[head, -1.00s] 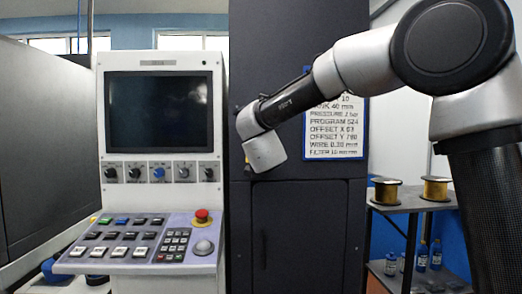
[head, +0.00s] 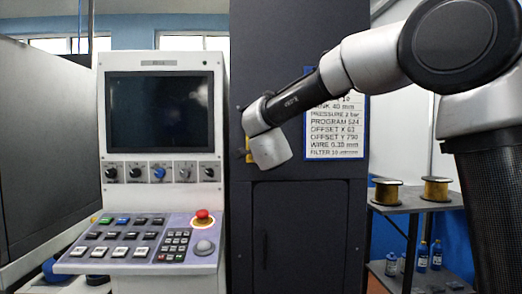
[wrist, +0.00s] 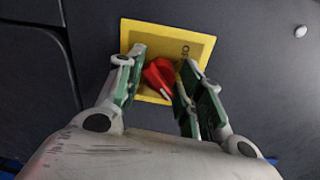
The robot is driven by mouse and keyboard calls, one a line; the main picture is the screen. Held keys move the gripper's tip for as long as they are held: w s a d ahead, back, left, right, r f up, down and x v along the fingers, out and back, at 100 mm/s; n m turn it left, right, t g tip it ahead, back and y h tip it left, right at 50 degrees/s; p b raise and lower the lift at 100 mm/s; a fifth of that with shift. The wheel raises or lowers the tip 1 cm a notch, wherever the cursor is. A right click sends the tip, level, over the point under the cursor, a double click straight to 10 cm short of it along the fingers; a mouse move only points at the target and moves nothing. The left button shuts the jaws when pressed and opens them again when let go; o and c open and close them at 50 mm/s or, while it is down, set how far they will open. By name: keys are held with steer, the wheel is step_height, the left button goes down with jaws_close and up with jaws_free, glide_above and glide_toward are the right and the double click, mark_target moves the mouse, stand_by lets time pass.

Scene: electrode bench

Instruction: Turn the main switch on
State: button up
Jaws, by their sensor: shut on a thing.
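The main switch is a red knob (wrist: 158,77) on a yellow plate (wrist: 168,38) fixed to the dark cabinet, seen in the wrist view. Dark lettering on the plate's upper right seems to read "OFF", partly covered by a finger. My gripper (wrist: 160,88) has one finger on each side of the red knob and is shut on it. In the head view, a small part of the yellow plate (head: 248,150) shows left of my wrist. The knob and my fingertips are hidden there.
A control console (head: 160,58) with a screen, keys and a red emergency button (head: 202,214) stands left of the dark cabinet (head: 290,45). A printed sign (head: 335,125) hangs behind my arm. A shelf (head: 405,199) with wire spools is at right.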

steer(key=shift+d+r+m, duration=0.15)
steer(key=shift+r+m, duration=0.05)
steer(key=shift+m, duration=0.3)
steer(key=o, duration=0.9)
steer(key=shift+c, duration=0.2)
steer(key=shift+s+f, duration=0.1)
steer(key=s, duration=1.1)
steer(key=shift+s+r, duration=0.35)
steer(key=shift+s, duration=0.05)
